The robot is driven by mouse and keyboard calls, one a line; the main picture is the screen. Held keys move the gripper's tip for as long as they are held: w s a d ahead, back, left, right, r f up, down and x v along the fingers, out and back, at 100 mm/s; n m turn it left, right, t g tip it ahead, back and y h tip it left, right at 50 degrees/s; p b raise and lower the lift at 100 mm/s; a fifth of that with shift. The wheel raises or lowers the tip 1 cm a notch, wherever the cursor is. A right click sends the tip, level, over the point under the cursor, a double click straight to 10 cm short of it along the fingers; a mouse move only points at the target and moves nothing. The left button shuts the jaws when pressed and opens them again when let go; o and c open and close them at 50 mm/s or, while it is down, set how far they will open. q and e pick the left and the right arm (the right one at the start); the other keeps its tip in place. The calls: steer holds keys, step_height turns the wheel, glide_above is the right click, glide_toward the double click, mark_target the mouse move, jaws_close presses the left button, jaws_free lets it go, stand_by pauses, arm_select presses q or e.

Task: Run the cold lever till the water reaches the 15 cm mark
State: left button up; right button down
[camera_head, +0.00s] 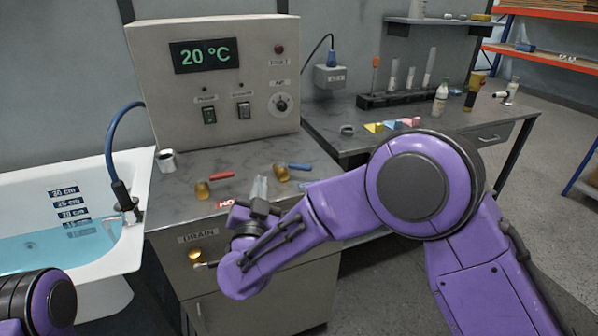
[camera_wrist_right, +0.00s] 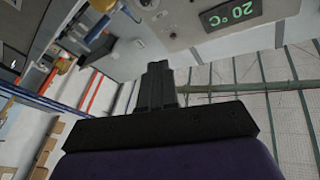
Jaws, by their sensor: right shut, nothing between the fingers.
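The white tub (camera_head: 135,245) at the left holds pale blue water (camera_head: 40,250). Its surface lies near the 15 cm mark (camera_head: 76,222); I cannot tell exactly whether it touches it. The cold lever, a blue handle (camera_head: 300,166) on a brass valve (camera_head: 281,173), is on the grey counter; blue handle (camera_wrist_right: 97,28) also shows in the right wrist view. The hot lever is a red handle (camera_head: 194,176) on another brass valve (camera_head: 202,190). My right gripper (camera_head: 260,184) is shut and empty, between the two valves, left of the cold one; its fingers (camera_wrist_right: 160,82) also show in the right wrist view. My left gripper is out of view.
A control box (camera_head: 220,100) reading 20 °C stands behind the valves. The drain knob (camera_head: 195,254) is on the front panel. A side table (camera_head: 345,132) holds tubes and blocks.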

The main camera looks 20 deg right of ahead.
steer(key=s+d+f+n+g+h, duration=0.1)
steer(key=s+d+f+g+h, duration=0.2)
steer(key=d+f+g, duration=0.15)
steer(key=n+p, duration=0.1)
steer(key=p, duration=0.1)
glide_toward(301, 169)
steer(key=x, duration=0.7)
steer(key=shift+f, duration=0.15)
steer(key=shift+d+n+t+p, duration=0.1)
steer(key=shift+n+t+p, duration=0.15)
steer(key=shift+n+p, duration=0.05)
